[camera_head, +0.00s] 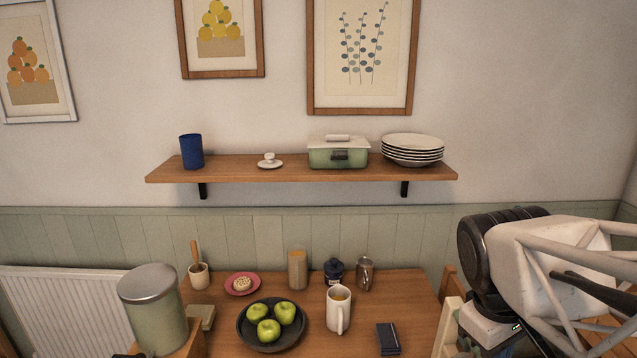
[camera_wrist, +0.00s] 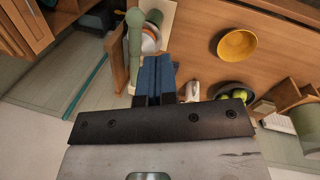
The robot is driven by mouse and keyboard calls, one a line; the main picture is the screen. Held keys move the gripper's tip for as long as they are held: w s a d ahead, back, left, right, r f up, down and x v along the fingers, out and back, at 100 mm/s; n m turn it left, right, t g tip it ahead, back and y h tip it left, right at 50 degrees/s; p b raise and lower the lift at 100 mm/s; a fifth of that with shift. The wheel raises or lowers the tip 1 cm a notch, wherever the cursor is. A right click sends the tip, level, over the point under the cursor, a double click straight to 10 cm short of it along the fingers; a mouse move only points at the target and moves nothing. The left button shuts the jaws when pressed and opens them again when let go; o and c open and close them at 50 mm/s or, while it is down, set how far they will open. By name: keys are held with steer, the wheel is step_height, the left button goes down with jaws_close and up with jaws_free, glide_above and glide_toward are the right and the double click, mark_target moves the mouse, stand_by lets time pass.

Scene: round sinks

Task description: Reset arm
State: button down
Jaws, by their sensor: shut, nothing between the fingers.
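My gripper (camera_wrist: 158,62) shows in the wrist view with its two blue fingers side by side, closed together and empty. It hangs above the wooden surface, and no object touches the fingertips in the picture. In the head view my arm (camera_head: 540,270) reaches in at the right edge, to the right of the table. The gripper's fingers cannot be made out there.
A shelf (camera_head: 225,168) bears dishes. The wrist view shows a yellow bowl (camera_wrist: 238,45).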

steer(key=a+f+m+t+y, duration=0.1)
steer(key=a+m+t+y, duration=0.1)
steer(key=a+m, duration=0.2)
steer(key=a, duration=0.3)
steer(key=shift+s+a, duration=0.25)
